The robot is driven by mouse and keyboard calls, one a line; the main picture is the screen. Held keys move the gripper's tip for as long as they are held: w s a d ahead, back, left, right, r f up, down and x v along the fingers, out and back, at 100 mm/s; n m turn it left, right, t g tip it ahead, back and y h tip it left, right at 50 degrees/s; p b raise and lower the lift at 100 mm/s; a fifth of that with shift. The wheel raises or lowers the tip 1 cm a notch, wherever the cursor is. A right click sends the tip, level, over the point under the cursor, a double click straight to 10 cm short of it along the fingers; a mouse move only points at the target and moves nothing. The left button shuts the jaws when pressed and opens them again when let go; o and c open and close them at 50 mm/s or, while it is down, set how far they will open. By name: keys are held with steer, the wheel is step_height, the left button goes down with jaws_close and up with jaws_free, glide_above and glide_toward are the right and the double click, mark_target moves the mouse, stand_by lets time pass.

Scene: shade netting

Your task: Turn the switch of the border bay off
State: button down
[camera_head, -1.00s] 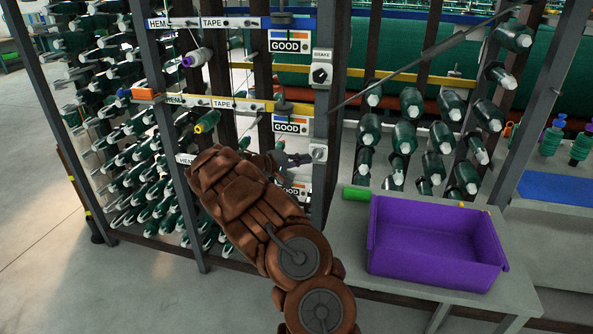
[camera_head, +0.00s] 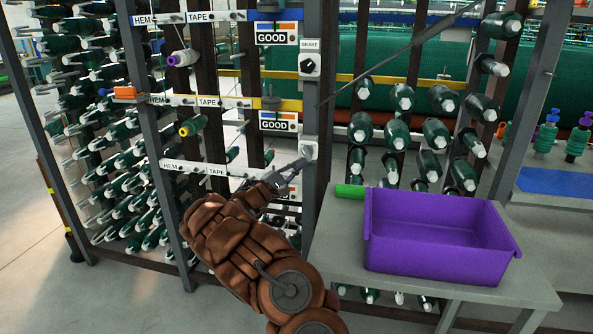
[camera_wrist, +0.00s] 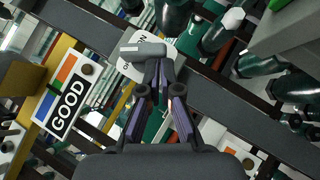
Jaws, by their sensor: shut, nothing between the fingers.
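A white switch plate (camera_head: 309,150) is on the grey post of the rack, at the lowest rail level that shows labels. In the wrist view its grey bar-shaped knob (camera_wrist: 142,49) stands out from the white plate (camera_wrist: 133,68). My gripper (camera_head: 301,164) is shut and empty, its tips at this lower switch. In the wrist view the closed fingertips (camera_wrist: 160,72) are right by the knob; I cannot tell whether they touch it. A second switch (camera_head: 309,64), marked BRAKE with a black knob, is higher on the same post. No border label is readable.
GOOD signs (camera_head: 278,122) hang left of the post, one close to my gripper in the wrist view (camera_wrist: 64,103). A purple bin (camera_head: 390,256) and a green cylinder (camera_head: 349,191) are on the grey table (camera_head: 335,235) at the right. Several green spools (camera_head: 361,128) stick out behind it.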

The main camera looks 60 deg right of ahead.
steer(key=shift+w, duration=0.15)
steer(key=w+d+f+v, duration=0.1)
steer(key=w+v, duration=0.1)
steer(key=v, duration=1)
steer(key=shift+w+a+b, duration=0.25)
steer(key=shift+b, duration=0.15)
